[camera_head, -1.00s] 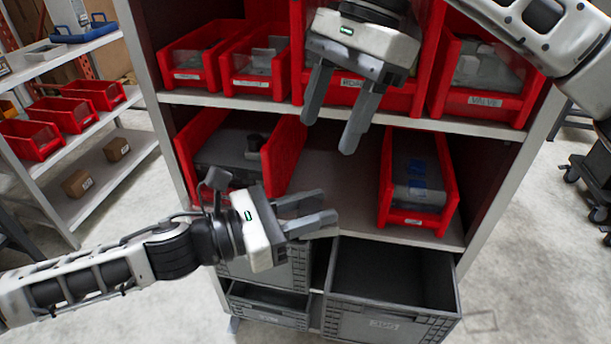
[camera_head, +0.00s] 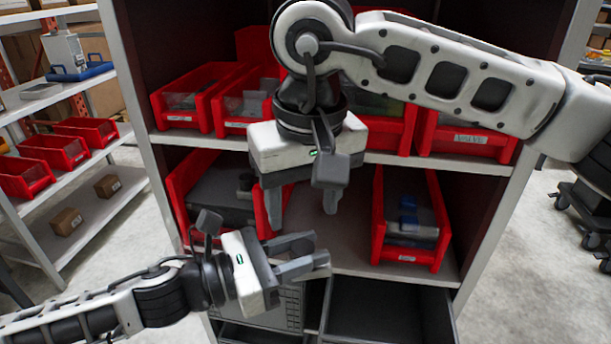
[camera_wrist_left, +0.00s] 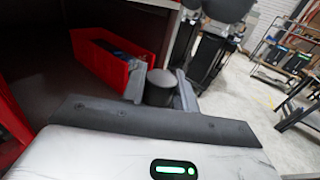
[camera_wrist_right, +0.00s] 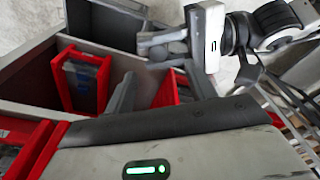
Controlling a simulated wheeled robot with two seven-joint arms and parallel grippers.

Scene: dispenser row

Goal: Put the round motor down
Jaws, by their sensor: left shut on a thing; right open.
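The round motor (camera_wrist_left: 160,88) is a grey cylinder between the fingers of my left gripper (camera_wrist_left: 160,95) in the left wrist view. My left gripper (camera_head: 308,255) is shut on it, in front of the lower shelf, above the grey drawers. In the head view the fingers mostly hide the motor. The right wrist view also shows the motor (camera_wrist_right: 178,47) in my left gripper (camera_wrist_right: 165,47). My right gripper (camera_head: 302,202) is open, points down, and is above and behind the left one, at the lower shelf. Its spread fingers (camera_wrist_right: 160,92) show empty in the right wrist view.
A red bin (camera_head: 377,205) with blue-marked parts stands right on the lower shelf (camera_head: 345,250); another red bin (camera_head: 180,200) stands left. Between them the shelf looks bare. An open grey drawer (camera_head: 385,310) is below. Red bins (camera_head: 470,138) line the upper shelf.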

